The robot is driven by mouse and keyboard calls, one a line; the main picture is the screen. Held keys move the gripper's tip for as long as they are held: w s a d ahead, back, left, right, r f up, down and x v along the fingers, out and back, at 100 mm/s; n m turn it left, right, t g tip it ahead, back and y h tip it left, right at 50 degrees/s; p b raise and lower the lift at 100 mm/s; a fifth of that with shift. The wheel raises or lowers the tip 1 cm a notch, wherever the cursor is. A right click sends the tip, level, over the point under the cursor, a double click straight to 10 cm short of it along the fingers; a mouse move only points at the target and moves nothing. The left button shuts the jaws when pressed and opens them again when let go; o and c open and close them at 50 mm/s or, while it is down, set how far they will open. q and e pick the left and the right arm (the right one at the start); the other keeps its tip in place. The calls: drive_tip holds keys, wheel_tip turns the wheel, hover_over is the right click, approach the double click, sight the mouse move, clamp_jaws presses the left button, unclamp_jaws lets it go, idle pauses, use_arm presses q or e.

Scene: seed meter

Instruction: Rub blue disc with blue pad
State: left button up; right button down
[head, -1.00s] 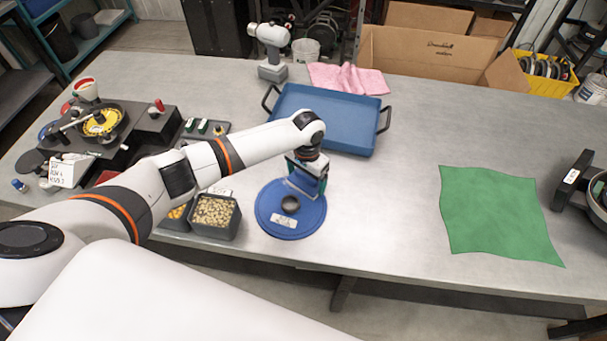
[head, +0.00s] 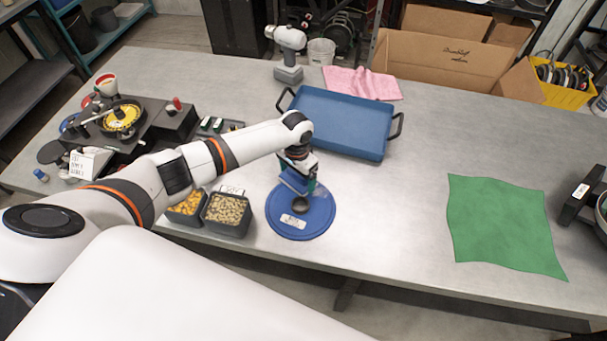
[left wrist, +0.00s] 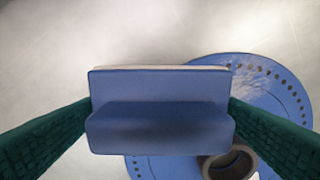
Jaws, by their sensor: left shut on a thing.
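The blue disc (head: 322,212) lies flat on the table near its front edge, with a dark round hub and a white label. It also shows at the right in the left wrist view (left wrist: 290,88). My left gripper (head: 299,181) is shut on the blue pad (left wrist: 160,108), a block with a raised grip and a pale layer along its far edge. The green-lined fingers hold it from both sides. The pad is at the disc's back part, behind the hub, overlapping its edge in the wrist view. I cannot tell whether they touch. My right gripper is out of view.
Left of the disc stand bins of seeds (head: 228,212). A blue tray (head: 340,120) lies behind my gripper. A green cloth (head: 503,228) lies at the right. A black machine (head: 115,130) stands at the left. The table between disc and cloth is clear.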

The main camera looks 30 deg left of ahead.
sight(276, 179)
use_arm(q)
drive_tip(key=shift+s+a+f, duration=0.1)
drive_tip(key=shift+s+a, duration=0.1)
drive_tip(key=shift+a, duration=0.45)
drive_tip(key=shift+s+a+f, duration=0.1)
drive_tip(key=shift+s+a, duration=0.1)
drive_tip(key=shift+a, duration=0.4)
drive_tip(key=shift+s+a+r+p, duration=0.15)
drive_tip(key=shift+a+p, duration=0.1)
drive_tip(key=shift+a, duration=0.4)
drive_tip(key=shift+s+a+f+p, duration=0.1)
drive_tip(key=shift+a+p, duration=0.1)
drive_tip(key=shift+a, duration=0.45)
drive_tip(key=shift+s+a+r+p, duration=0.15)
drive_tip(key=shift+a+p, duration=0.1)
drive_tip(key=shift+a, duration=0.4)
drive_tip(key=shift+f, duration=0.1)
wheel_tip(276, 179, up, 3)
drive_tip(key=shift+w+r+p, duration=0.1)
drive_tip(key=shift+w+p, duration=0.05)
drive_tip(key=shift+p, duration=1.1)
wheel_tip(276, 179, up, 2)
drive_tip(key=shift+d+r, duration=0.1)
drive_tip(key=shift+r, duration=0.4)
